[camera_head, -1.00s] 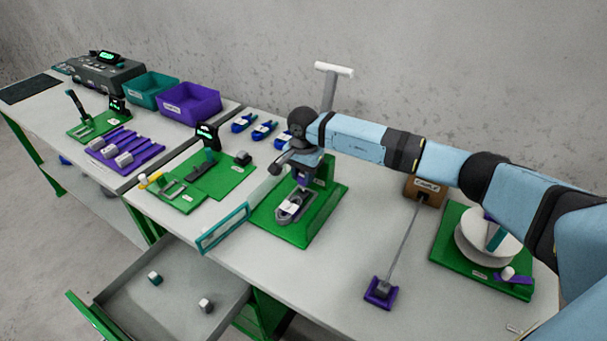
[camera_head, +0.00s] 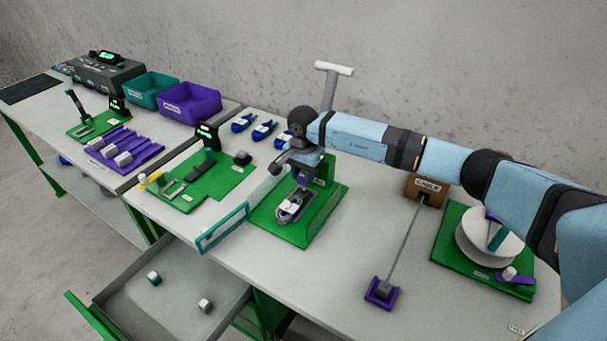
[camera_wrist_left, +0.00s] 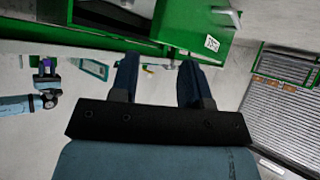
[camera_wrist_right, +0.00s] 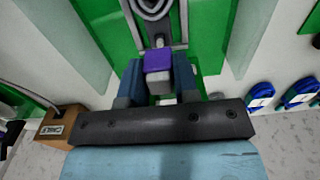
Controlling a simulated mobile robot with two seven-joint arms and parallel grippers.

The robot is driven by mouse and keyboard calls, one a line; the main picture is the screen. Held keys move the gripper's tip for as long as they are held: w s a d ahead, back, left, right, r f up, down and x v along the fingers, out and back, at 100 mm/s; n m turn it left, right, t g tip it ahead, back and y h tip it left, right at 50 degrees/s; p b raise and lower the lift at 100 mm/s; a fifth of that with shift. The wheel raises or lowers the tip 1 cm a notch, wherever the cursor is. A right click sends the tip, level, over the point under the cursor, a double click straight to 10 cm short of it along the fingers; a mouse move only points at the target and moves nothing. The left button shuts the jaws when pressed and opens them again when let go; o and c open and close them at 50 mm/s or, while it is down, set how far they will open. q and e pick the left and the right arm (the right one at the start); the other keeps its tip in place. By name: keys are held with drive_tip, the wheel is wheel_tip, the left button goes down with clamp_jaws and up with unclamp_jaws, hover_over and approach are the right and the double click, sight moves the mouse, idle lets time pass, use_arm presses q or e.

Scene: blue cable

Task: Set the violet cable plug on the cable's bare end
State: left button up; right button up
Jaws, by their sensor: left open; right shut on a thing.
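My right gripper (camera_head: 301,178) is low over the green stand (camera_head: 327,212) on the table. In the right wrist view it is shut on a small block with a violet top and grey body (camera_wrist_right: 158,62), apparently the violet cable plug. A grey looped cable in a cradle (camera_head: 290,207) lies on the stand; its loop (camera_wrist_right: 152,8) is just beyond the plug in the right wrist view. I cannot tell whether plug and cable touch, and the bare end is not clear. My left gripper (camera_wrist_left: 155,75) is open and empty, away from the table.
A cardboard cable box (camera_head: 425,192) has a grey cord running to a violet holder (camera_head: 381,293) at the front. A white reel (camera_head: 488,237) stands at right. A teal frame (camera_head: 222,230) is left of the stand. An open drawer (camera_head: 175,285) juts out below.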

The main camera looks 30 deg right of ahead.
drive_tip(key=shift+f+b, duration=0.6)
drive_tip(key=shift+f, duration=0.15)
idle(0.5)
drive_tip(key=shift+f+b, duration=0.65)
drive_tip(key=shift+f, duration=0.15)
idle(0.5)
drive_tip(key=o, duration=0.8)
drive_tip(key=shift+r, duration=0.1)
